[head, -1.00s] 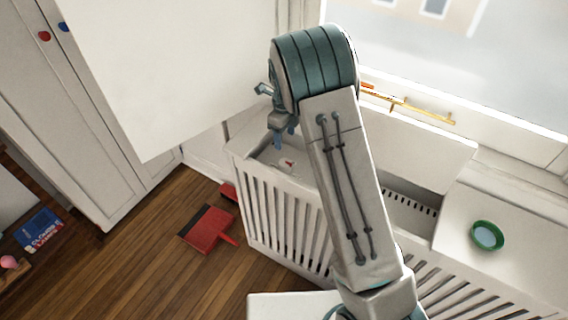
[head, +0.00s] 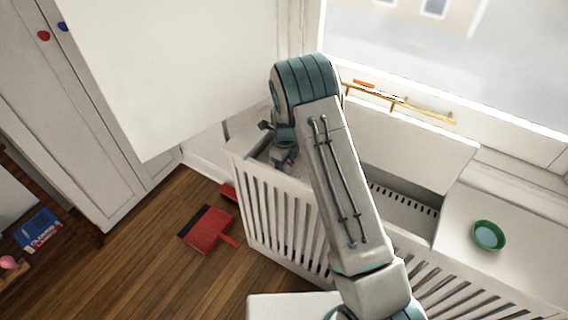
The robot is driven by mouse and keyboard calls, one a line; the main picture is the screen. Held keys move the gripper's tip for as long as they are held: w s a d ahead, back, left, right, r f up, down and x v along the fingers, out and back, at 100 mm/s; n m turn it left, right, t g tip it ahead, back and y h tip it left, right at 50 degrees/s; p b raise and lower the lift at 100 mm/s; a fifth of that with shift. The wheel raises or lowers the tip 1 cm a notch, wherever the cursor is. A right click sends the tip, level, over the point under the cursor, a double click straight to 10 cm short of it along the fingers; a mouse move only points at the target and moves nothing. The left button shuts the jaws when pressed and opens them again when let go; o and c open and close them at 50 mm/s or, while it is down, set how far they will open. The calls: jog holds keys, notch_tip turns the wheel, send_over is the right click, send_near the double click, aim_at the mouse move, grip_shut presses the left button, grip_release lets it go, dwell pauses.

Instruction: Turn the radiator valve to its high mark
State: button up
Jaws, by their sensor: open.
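The white slatted radiator cover (head: 284,222) stands under the window with its top opening uncovered at the left end. Inside that opening a small red and pale part (head: 290,163), which looks like the valve or its marking, shows partly. My gripper (head: 281,160) points down into the opening, right at this part, with its jaws open. The fingertips are small and partly hidden by the cover's edge and the dark interior. I cannot tell whether they touch the valve, nor read the valve's setting or its high mark.
A raised white panel (head: 415,155) stands behind the opening. A green bowl (head: 487,236) sits on the cover's right top. A yellow rod (head: 420,109) lies on the sill. A large white panel (head: 175,75) hangs close at left.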

jog(key=shift+c, duration=0.3)
jog(key=c, duration=0.9)
jog(key=shift+a, duration=0.2)
jog(key=shift+c, duration=0.2)
jog(key=shift+d, duration=0.15)
